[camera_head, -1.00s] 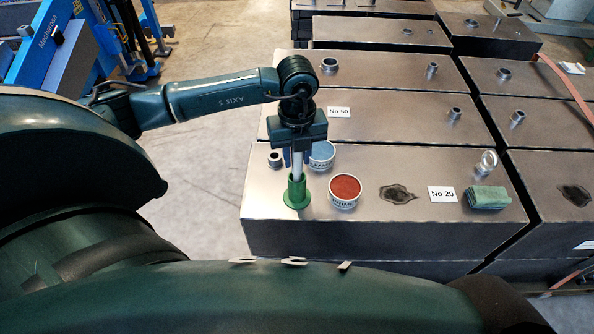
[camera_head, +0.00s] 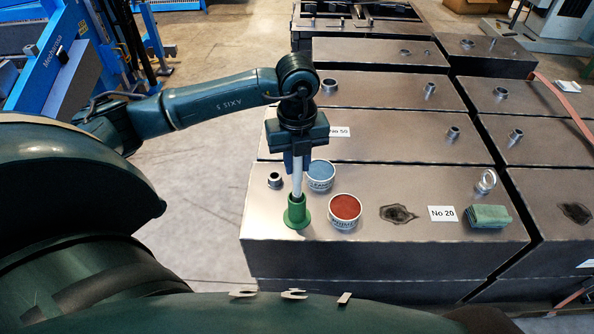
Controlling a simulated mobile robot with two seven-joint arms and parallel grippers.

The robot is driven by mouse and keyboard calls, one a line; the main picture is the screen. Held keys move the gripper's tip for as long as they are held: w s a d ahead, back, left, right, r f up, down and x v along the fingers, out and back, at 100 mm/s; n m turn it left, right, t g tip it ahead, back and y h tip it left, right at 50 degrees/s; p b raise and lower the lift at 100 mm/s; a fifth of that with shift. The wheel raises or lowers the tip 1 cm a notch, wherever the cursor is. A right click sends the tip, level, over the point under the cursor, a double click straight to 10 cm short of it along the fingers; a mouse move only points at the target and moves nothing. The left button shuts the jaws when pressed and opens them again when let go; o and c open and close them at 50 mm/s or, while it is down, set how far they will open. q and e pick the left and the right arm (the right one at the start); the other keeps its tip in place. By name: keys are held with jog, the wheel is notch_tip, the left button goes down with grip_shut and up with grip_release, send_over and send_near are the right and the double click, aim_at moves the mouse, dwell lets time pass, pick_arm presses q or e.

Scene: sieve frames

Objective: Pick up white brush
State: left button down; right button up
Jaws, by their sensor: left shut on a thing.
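The white brush (camera_head: 297,185) stands upright as a pale shaft between my left gripper and a green holder (camera_head: 296,213) with a round base. My left gripper (camera_head: 297,167) points straight down and is shut on the brush, above the holder. The brush's lower end meets the holder's mouth and is hidden there; I cannot tell how deep it sits. Its top is hidden by the fingers. My right gripper is not in view.
The holder stands on a metal block (camera_head: 275,236). A red can (camera_head: 345,207) stands close to its right, with a blue can (camera_head: 320,173) behind. A metal ring (camera_head: 275,180) lies left. A green cloth (camera_head: 489,216) and a No 20 label (camera_head: 442,214) are farther right.

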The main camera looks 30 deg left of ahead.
pick_arm(q)
notch_tip(320, 180, up, 14)
jog(key=shift+f, duration=0.2)
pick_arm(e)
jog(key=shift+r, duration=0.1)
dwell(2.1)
pick_arm(q)
jog(key=w+d+f+t+h, duration=0.1)
jog(key=w+d+f, duration=0.1)
jog(key=f, duration=0.5)
jog(key=w+d+f+t+h, duration=0.1)
jog(key=w+d+f+h, duration=0.1)
jog(key=f, duration=0.5)
jog(key=shift+w+d+f, duration=0.25)
jog(key=shift+d+f, duration=0.05)
jog(key=shift+d, duration=0.4)
jog(key=shift+f+b, duration=0.45)
jog(key=shift+f, duration=0.05)
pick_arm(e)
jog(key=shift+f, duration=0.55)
pick_arm(q)
jog(key=shift+f, duration=0.1)
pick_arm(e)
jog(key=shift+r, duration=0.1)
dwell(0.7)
